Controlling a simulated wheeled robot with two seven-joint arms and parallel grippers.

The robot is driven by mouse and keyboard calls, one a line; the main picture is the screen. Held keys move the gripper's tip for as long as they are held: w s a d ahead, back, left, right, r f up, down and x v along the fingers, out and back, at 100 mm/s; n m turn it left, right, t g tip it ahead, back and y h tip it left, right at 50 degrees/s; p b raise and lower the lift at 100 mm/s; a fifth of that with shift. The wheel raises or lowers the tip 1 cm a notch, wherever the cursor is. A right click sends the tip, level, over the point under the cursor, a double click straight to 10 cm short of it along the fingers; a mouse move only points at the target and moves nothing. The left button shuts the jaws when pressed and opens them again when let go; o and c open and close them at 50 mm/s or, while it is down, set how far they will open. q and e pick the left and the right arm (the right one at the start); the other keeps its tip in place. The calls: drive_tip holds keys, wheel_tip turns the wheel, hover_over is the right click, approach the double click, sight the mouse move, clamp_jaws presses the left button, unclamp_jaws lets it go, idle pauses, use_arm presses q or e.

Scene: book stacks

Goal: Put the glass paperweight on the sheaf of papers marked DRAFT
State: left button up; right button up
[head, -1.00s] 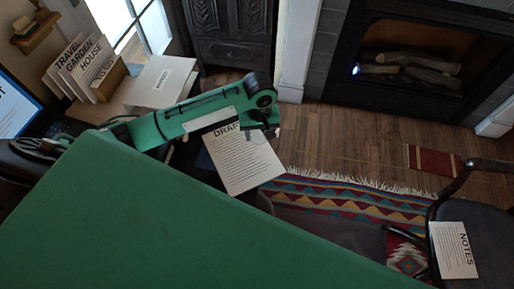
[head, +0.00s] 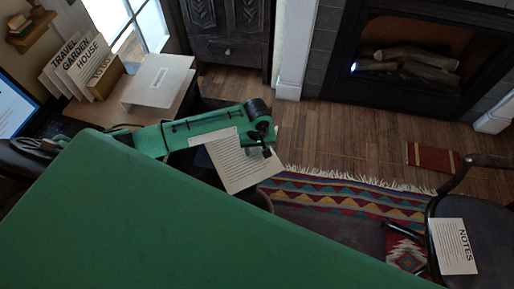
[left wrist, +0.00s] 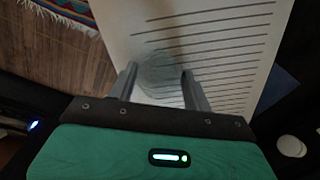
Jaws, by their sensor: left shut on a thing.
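The sheaf of papers (head: 240,172) lies in the middle of the head view, its heading now covered by my left arm. It also fills the upper part of the left wrist view (left wrist: 235,25) as a lined white sheet. My left gripper (head: 266,150) is over the sheaf's upper right part. In the left wrist view its two fingers (left wrist: 159,80) are shut on the clear glass paperweight (left wrist: 158,70), seen against the printed lines. I cannot tell whether the paperweight touches the paper. My right gripper is not in view.
Another sheaf marked NOTES (head: 453,247) lies on a dark chair at the right. A patterned rug (head: 345,200) covers the floor beyond the papers.

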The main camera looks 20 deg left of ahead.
sight(257, 148)
use_arm(q)
drive_tip(key=o, duration=0.9)
drive_tip(key=shift+f, duration=0.1)
drive_tip(key=shift+o, duration=1.2)
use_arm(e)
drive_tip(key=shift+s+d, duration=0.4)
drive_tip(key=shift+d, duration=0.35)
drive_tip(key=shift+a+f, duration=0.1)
use_arm(q)
drive_tip(key=shift+r, duration=0.2)
wheel_tip(257, 148, up, 4)
drive_tip(key=shift+r, duration=0.25)
wheel_tip(257, 148, up, 7)
drive_tip(key=shift+r, duration=0.2)
